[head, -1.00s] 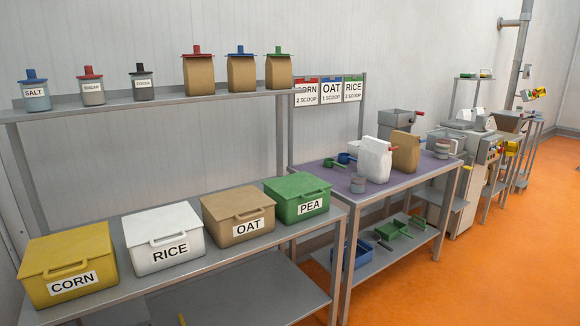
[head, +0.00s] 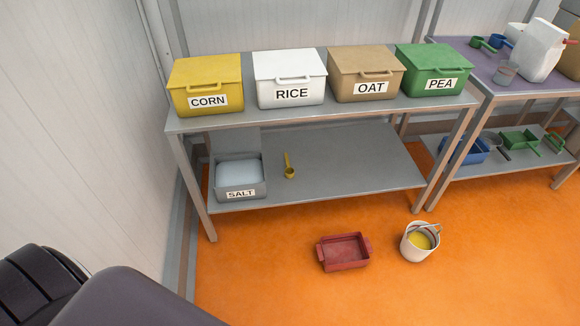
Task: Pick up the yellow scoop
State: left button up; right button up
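The yellow scoop (head: 289,167) lies on the lower shelf (head: 345,175) of the grey metal table, to the right of the grey salt bin (head: 240,178). It is small, with its handle pointing toward the back and its bowl toward the front. Nothing touches it. Neither of my grippers shows in the head view. A dark part of my own body fills the lower left corner.
Corn (head: 206,84), rice (head: 290,78), oat (head: 366,73) and pea (head: 434,69) boxes stand on the tabletop above the scoop. The shelf right of the scoop is bare.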

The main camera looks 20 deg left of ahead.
aim_at(289, 172)
jog(key=u, duration=0.4)
jog(key=i+u, duration=0.2)
jog(key=u, duration=0.2)
jog(key=i+u, duration=0.25)
jog(key=u, duration=0.15)
jog(key=i+u, duration=0.25)
jog(key=u, duration=0.15)
